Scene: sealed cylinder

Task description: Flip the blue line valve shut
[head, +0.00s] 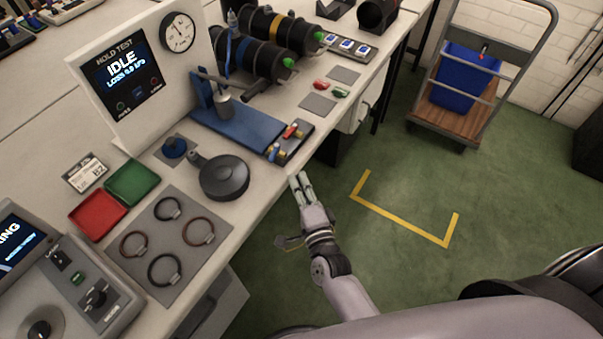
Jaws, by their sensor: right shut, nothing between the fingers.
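A small dark valve block (297,147) sits on the bench at the near end of the blue fixture plate (240,126). It carries a red-handled valve (292,131) and, closer to the plate, a small valve with blue and yellow parts (272,151), which looks like the blue line valve. Its exact lever angle is too small to tell. My right gripper (300,179) is shut and empty. In the picture it is just below the valve block, past the bench's front edge, apart from the valves. My left gripper is not in view.
A round dark lid-like part (224,177) and a grey mat (166,283) with several rings lie on the bench. Behind stand a hold test panel (130,75) reading IDLE and dark cylinders (252,54). The green floor is open; a cart (455,115) stands at upper right.

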